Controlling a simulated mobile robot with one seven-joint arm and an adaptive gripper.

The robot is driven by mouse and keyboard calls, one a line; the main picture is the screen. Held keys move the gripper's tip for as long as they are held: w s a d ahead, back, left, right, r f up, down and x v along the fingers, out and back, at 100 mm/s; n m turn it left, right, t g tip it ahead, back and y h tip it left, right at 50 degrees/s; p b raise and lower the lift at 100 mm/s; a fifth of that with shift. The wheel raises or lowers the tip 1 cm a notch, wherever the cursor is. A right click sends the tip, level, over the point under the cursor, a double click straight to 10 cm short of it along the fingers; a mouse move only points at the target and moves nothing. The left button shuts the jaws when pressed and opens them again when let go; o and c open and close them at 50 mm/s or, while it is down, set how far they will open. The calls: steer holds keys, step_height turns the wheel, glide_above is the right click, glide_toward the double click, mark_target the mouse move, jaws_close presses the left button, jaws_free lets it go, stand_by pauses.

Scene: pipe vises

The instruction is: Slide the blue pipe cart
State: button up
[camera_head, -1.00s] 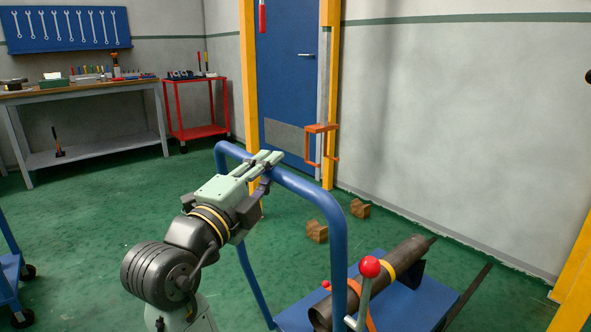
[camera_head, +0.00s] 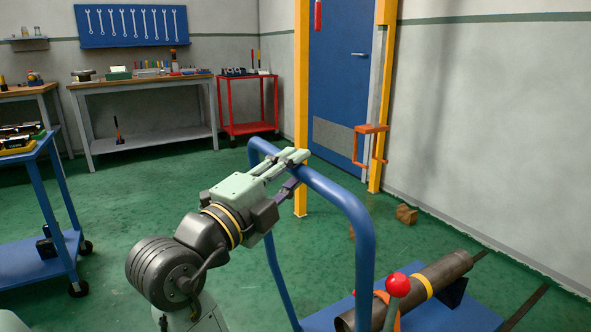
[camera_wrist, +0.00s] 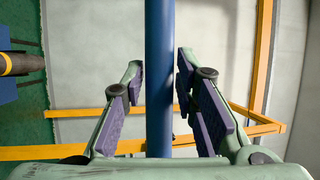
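The blue pipe cart has a tall bent-tube handle (camera_head: 352,205) and a flat blue deck (camera_head: 462,318). A dark pipe (camera_head: 445,272) with a yellow band lies on the deck beside a lever with a red knob (camera_head: 397,285). My gripper (camera_head: 299,158) is at the handle's upper bar, near its left bend. Exact finger contact is hard to see.
A blue door (camera_head: 345,90) in a yellow frame, with an orange bracket (camera_head: 366,145), stands behind. A wooden block (camera_head: 406,214) lies on the floor by the wall. Another blue cart (camera_head: 40,262) stands at left, benches at back left. Green floor is open between.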

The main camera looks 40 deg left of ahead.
steer(key=shift+o, duration=1.3)
steer(key=shift+w+d, duration=0.1)
steer(key=shift+w, duration=0.05)
steer(key=s+f, duration=0.2)
steer(key=s, duration=1)
steer(key=shift+d, duration=0.35)
steer(key=shift+w, duration=0.1)
